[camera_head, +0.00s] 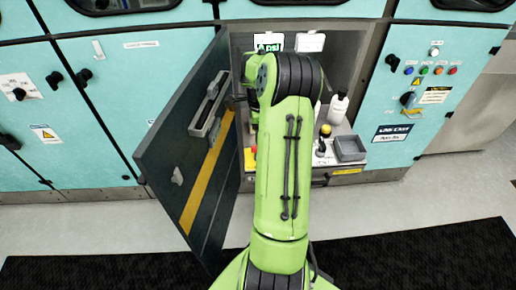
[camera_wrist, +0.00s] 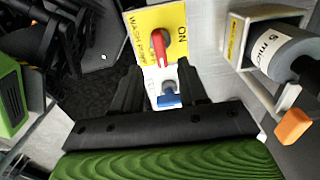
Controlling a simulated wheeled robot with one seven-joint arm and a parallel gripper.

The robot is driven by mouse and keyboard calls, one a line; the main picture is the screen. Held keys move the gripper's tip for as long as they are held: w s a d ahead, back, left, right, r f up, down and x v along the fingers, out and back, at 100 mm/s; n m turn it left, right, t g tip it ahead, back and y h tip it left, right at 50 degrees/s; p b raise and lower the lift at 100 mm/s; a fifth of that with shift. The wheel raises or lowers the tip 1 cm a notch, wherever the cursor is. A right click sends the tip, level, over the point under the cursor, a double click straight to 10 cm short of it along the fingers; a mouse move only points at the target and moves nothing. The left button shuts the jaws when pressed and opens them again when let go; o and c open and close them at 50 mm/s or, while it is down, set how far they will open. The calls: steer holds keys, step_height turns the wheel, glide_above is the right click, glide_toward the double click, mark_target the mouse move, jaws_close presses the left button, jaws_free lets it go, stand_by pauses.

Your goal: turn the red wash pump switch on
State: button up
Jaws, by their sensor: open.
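The red wash pump switch (camera_wrist: 159,48) sits on a yellow plate (camera_wrist: 145,20) at the top middle of the wrist view. The plate reads "WASH PUMP" at its left and "ON" at its right. The red handle lies nearly upright in the picture, slightly tilted, not toward "ON". A blue switch (camera_wrist: 170,96) on a white plate is just below it. My gripper (camera_wrist: 160,84) is open, its dark fingers on either side of the blue switch, with the red switch beyond the tips. I see no contact. In the head view my arm hides the gripper.
An open dark cabinet door (camera_head: 178,150) stands left of my arm. A white bottle (camera_head: 338,108) and a grey tray (camera_head: 350,148) are at the right inside the bay. In the wrist view a grey cylinder (camera_wrist: 280,52) and an orange block (camera_wrist: 293,126) are at the right.

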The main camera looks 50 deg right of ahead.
step_height(320, 180, down, 6)
steer(key=shift+b, duration=0.75)
jaws_close()
